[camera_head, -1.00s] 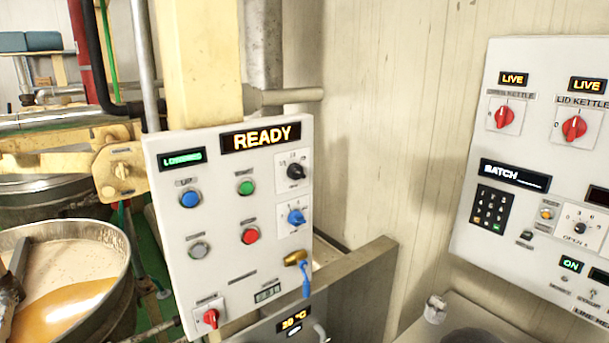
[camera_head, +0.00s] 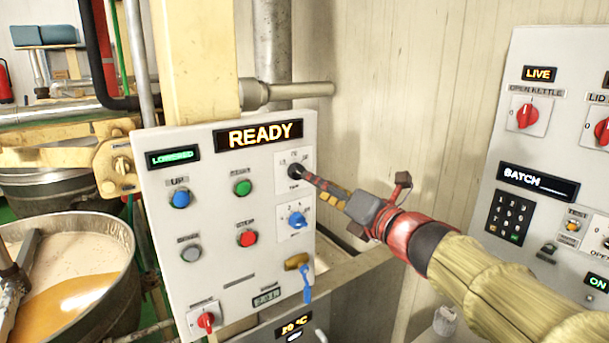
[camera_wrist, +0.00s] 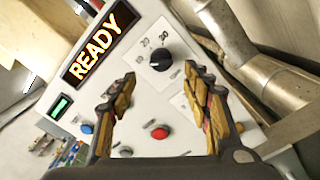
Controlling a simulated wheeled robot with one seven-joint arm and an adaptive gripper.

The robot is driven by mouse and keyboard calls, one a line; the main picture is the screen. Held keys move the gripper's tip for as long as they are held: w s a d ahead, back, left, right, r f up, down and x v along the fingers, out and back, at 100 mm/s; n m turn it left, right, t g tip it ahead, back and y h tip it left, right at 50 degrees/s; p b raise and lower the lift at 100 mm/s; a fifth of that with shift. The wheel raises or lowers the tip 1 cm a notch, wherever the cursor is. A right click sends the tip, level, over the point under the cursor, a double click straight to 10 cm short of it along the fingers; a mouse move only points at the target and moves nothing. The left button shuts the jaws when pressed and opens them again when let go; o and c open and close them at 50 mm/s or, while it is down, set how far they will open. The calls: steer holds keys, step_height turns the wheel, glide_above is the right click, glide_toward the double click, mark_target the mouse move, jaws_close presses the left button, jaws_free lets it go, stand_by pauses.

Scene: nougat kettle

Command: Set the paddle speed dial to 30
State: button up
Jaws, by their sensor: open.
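The paddle speed dial is a black round knob (camera_wrist: 160,60) on a white plate with several numbers around it, 20 and 30 among them. A pale mark shows on the knob's left side in the wrist view; which number it points at I cannot tell for sure. In the head view the dial (camera_head: 294,170) is at the upper right of the control panel, partly hidden by my fingertips. My gripper (camera_head: 312,178) comes in from the right and points at it. In the wrist view my gripper (camera_wrist: 160,74) is open, its fingers on either side of the dial; contact is unclear.
The panel (camera_head: 220,215) also has a blue selector (camera_head: 297,220) just below the dial, push buttons, a yellow key-like part (camera_head: 297,262) and a red switch (camera_head: 206,320). A READY display (camera_head: 258,134) is above. A second panel (camera_head: 570,160) stands at right, a kettle (camera_head: 60,225) at left.

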mark_target(298, 172)
steer(key=b+x, duration=0.1)
steer(key=x, duration=0.6)
steer(key=shift+w+a+b, duration=0.15)
steer(key=shift+w+b, duration=0.2)
steer(key=shift+w, duration=0.05)
steer(key=shift+c, duration=1.4)
steer(key=c, duration=0.9)
